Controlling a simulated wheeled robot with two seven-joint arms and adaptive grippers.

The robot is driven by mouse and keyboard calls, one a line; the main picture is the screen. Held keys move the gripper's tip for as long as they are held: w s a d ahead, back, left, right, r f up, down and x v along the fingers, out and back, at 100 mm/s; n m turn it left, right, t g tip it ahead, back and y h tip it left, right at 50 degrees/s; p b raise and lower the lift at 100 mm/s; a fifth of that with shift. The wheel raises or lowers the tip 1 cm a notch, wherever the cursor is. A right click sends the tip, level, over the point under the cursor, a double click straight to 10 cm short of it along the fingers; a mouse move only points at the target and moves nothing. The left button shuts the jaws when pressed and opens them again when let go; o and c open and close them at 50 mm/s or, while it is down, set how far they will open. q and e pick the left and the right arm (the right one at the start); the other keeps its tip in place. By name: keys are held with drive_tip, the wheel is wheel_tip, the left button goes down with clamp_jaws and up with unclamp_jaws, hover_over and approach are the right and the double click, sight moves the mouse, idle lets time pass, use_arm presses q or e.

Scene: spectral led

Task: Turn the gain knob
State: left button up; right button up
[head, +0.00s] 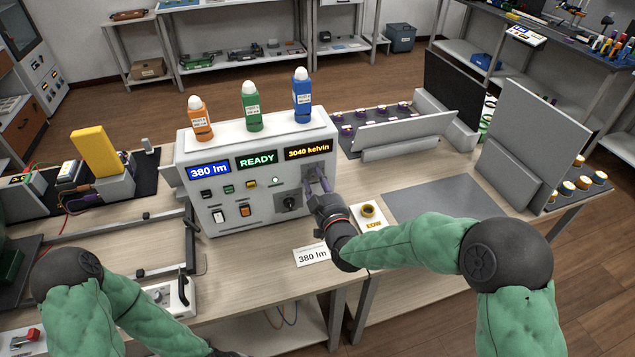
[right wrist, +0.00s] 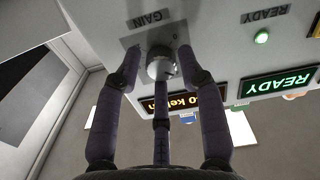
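The gain knob (right wrist: 160,64) is a round grey knob on a grey plate marked GAIN, seen upside down in the right wrist view. It sits on the white instrument box (head: 240,207), whose displays read 380 lm, READY and 3040 kelvin. My right gripper (head: 316,184) is at the right of the box's front. In the right wrist view its three fingers (right wrist: 161,72) are spread around the knob, with gaps visible beside it; contact with the lower finger cannot be told. In the head view the gripper mostly hides the knob. My left gripper is not in view.
A black knob (head: 289,202) sits just left of my right gripper. A card reading 380 lm (head: 312,256) lies in front of the box. Orange (head: 199,119), green (head: 251,106) and blue (head: 302,96) bottles stand on top.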

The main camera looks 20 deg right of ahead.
idle(0.3)
drive_tip(key=shift+s+r, duration=0.1)
drive_tip(key=shift+s, duration=0.35)
drive_tip(key=s, duration=1.1)
drive_tip(key=shift+d, duration=0.2)
